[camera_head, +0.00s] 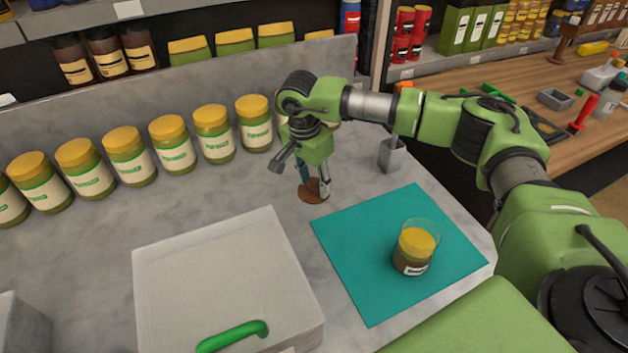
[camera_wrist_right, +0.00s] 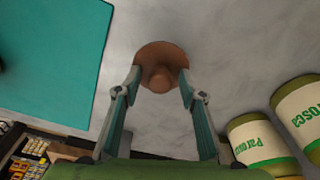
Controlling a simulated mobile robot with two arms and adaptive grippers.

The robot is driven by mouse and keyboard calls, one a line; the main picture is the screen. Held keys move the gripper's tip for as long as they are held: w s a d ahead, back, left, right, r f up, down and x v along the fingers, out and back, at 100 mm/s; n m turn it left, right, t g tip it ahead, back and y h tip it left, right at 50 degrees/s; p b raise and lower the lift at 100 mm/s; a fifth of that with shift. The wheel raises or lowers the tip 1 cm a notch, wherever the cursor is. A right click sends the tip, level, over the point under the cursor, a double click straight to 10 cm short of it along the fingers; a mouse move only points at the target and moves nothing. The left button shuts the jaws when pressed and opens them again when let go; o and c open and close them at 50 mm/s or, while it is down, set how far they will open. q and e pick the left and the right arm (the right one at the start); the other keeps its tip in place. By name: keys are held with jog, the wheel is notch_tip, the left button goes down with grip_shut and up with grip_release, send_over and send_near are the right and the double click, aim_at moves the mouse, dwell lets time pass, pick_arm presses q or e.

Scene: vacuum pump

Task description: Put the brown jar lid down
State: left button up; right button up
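The brown jar lid (camera_head: 312,195) is a round disc with a knob. It appears to lie flat on the grey marble counter, left of the teal mat (camera_head: 350,235). In the right wrist view the lid (camera_wrist_right: 160,55) shows with its knob toward me. My right gripper (camera_head: 315,180) points down over the lid, its fingers spread. In the wrist view the right gripper (camera_wrist_right: 160,87) has a fingertip on either side of the knob, with gaps between, close to the lid's rim. Whether the fingertips touch the rim is unclear. My left gripper is not in view.
A glass jar with yellow and brown contents (camera_head: 414,250) stands on the mat. A white box with a green handle (camera_head: 225,275) stands at the front. Several yellow-lidded jars (camera_head: 172,145) line the back left. A small grey container (camera_head: 391,155) stands right of my gripper.

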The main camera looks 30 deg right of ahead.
aim_at(309, 194)
jog(key=shift+a+r, duration=0.1)
jog(key=shift+r, duration=0.35)
notch_tip(309, 194, up, 11)
jog(key=a+b, duration=0.1)
jog(key=b, duration=0.2)
jog(key=shift+s+a+r, duration=0.15)
jog(key=shift+s+a, duration=0.1)
jog(key=shift+a, duration=0.05)
